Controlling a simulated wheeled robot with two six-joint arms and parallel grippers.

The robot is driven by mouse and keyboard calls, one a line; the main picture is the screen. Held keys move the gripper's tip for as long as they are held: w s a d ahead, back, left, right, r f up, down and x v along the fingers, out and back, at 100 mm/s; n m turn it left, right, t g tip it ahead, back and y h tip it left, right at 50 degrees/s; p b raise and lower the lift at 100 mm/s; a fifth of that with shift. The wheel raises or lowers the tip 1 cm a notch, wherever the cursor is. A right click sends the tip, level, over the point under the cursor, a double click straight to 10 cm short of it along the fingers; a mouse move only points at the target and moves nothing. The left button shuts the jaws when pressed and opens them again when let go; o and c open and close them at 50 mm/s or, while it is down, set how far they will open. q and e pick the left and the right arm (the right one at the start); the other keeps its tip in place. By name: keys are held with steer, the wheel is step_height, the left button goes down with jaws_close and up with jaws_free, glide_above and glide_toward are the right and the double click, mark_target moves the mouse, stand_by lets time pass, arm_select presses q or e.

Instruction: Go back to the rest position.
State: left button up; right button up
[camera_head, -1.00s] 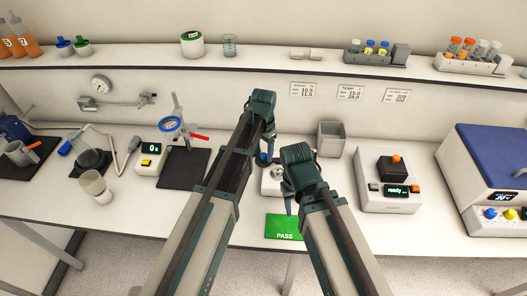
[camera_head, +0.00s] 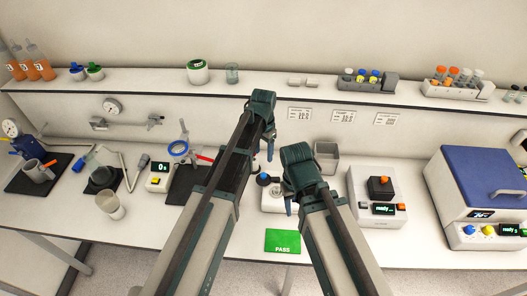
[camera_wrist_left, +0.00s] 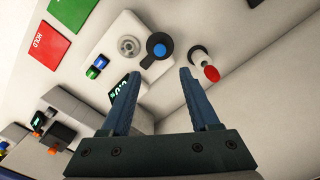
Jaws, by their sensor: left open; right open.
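My left gripper (camera_head: 270,148) is in the middle of the head view, in front of the back wall under the shelf. In the left wrist view it (camera_wrist_left: 157,98) is open, with nothing between its two fingers. My right gripper (camera_head: 289,206) is open and points down over the bench, beside the small white device with a dark round part (camera_head: 263,179). Its fingers are partly hidden by its own wrist, and I see nothing held in it. Both arms reach forward from the bottom of the head view.
A green PASS card (camera_head: 283,241) lies at the bench front. A grey open bin (camera_head: 326,157) and a white device with an orange button (camera_head: 377,195) stand right. A beaker (camera_head: 110,204) stands left. The shelf (camera_head: 280,84) holds bottles and tube racks.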

arm_select(q)
steer(key=shift+r+p, duration=0.45)
steer(key=shift+r, duration=0.5)
arm_select(e)
steer(key=shift+r, duration=0.9)
step_height(320, 180, down, 16)
steer(key=b, duration=1.6)
arm_select(q)
steer(key=s+f+n, duration=0.1)
steer(key=s+f, duration=0.4)
steer(key=s, duration=0.2)
steer(key=s+f+n, duration=0.1)
steer(key=s+f, duration=0.5)
steer(key=s, duration=0.1)
steer(key=s+f+n+y, duration=0.1)
steer(key=s+f, duration=0.4)
steer(key=s, duration=0.2)
steer(key=shift+s+a+f+n, duration=0.15)
steer(key=shift+s+n, duration=0.1)
steer(key=shift+n, duration=0.15)
arm_select(e)
steer(key=shift+f, duration=0.2)
steer(key=shift+s, duration=0.1)
